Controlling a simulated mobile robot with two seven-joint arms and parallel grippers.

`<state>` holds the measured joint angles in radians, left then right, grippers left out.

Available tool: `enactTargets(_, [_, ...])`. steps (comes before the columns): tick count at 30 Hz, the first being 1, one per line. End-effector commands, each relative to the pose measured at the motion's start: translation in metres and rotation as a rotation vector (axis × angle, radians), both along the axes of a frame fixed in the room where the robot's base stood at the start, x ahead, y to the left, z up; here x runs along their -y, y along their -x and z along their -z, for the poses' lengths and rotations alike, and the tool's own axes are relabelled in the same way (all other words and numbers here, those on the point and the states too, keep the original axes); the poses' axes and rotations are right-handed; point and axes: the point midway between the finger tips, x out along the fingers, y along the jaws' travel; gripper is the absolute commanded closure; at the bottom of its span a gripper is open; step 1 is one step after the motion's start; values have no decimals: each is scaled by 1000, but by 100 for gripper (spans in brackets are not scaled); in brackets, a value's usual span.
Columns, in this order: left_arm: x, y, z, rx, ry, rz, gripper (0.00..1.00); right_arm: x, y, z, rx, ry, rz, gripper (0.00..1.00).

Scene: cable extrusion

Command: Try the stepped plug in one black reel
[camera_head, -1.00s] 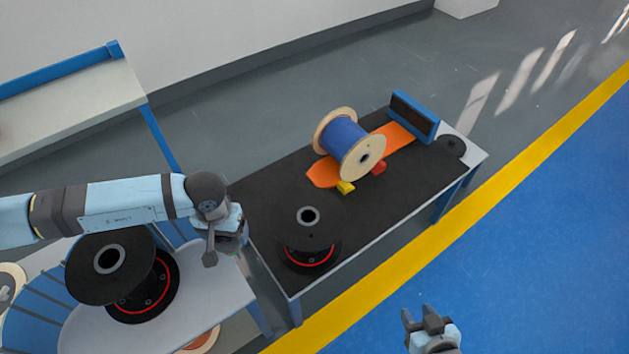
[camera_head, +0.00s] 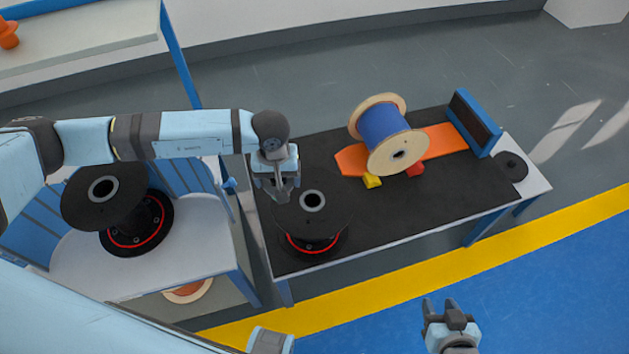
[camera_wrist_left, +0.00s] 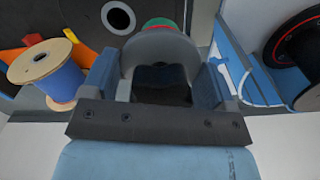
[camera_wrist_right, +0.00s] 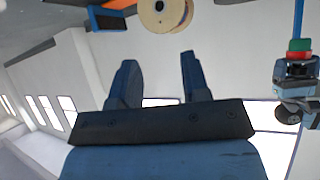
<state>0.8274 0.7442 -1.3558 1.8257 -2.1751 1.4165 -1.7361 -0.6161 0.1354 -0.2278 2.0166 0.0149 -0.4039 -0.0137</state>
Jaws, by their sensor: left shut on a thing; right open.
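One black reel (camera_head: 314,204) stands upright on the dark bench top, its round hub hole facing up. A second black reel (camera_head: 103,190) stands on the white curved stand at left. My left gripper (camera_head: 281,192) is just left of the bench reel's top flange. In the left wrist view it is shut on the grey stepped plug (camera_wrist_left: 160,42), with green and red parts at its far end. The plug's red and green steps (camera_wrist_right: 300,50) also show in the right wrist view. The bench reel's hole (camera_wrist_left: 118,17) shows beside the plug. My right gripper (camera_head: 450,308) is open and empty over the floor.
A blue upright frame (camera_head: 474,122) and a dark disc (camera_head: 510,167) are at the bench's right end. A shelf stands at upper left.

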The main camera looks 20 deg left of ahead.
Motion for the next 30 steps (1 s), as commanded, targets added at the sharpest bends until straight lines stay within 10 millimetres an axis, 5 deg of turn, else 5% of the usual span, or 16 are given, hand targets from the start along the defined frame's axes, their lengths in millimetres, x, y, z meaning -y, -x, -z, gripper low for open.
enactTargets(1, [8,-14,30,5,1,-80,48,-1,0,36,-6,-3,0,57])
enactTargets(9, [39,-64,67,5,5,-478,48,-12,-4,86,-11,-31,-2,57])
enactTargets(17, [52,-81,73,-1,7,-645,48,-14,-5,99,-14,-40,1,57])
enactTargets(30, [53,-81,96,-3,5,-653,48,-12,-8,105,-1,-36,0,57])
